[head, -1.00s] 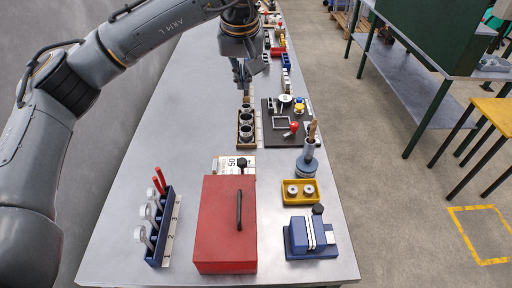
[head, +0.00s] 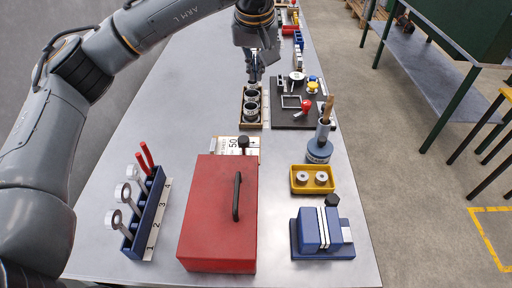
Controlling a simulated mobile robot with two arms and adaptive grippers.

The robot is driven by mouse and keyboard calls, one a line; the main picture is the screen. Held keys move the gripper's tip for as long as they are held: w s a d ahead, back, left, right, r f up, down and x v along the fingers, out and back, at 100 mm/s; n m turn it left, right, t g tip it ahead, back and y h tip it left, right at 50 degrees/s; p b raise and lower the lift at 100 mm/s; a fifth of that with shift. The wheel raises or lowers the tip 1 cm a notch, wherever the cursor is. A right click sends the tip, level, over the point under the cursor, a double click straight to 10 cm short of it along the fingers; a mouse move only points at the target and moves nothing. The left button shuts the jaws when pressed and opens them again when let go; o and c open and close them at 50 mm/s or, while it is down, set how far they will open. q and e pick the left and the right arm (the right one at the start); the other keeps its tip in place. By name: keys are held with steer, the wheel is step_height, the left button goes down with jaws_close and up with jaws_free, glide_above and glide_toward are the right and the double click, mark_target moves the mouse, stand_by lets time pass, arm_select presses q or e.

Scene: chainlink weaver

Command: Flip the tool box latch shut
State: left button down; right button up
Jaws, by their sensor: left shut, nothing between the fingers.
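The red tool box (head: 208,212) stands at the near middle of the bench with its lid down and a black handle (head: 237,196) on top. A small black knob-like part (head: 244,142) shows just behind its far edge; I cannot tell whether it is the latch. No latch is clearly visible on the sides I see. My left gripper (head: 252,80) is shut and empty, pointing down well beyond the tool box, above or just behind a tray of dark cups (head: 251,103). My right gripper is not in view.
A blue rack (head: 146,215) with tools stands left of the tool box. A blue vise (head: 321,232), a yellow tray (head: 313,180) and a blue-based holder (head: 319,149) stand on its right. A black board (head: 304,121) with parts lies farther back. The left bench surface is clear.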

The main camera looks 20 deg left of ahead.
arm_select(q)
step_height(320, 180, down, 10)
steer(key=b, duration=0.7)
steer(key=shift+b, duration=0.3)
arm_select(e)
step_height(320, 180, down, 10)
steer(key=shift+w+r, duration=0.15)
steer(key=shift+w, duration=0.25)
arm_select(q)
steer(key=shift+s+r, duration=0.1)
steer(key=shift+r, duration=0.05)
steer(key=p+x, duration=0.1)
steer(key=x, duration=0.9)
steer(key=s, duration=0.2)
steer(key=s+d+p, duration=0.1)
steer(key=shift+s, duration=0.4)
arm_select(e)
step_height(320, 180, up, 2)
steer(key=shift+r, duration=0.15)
arm_select(q)
steer(key=shift+w, duration=0.1)
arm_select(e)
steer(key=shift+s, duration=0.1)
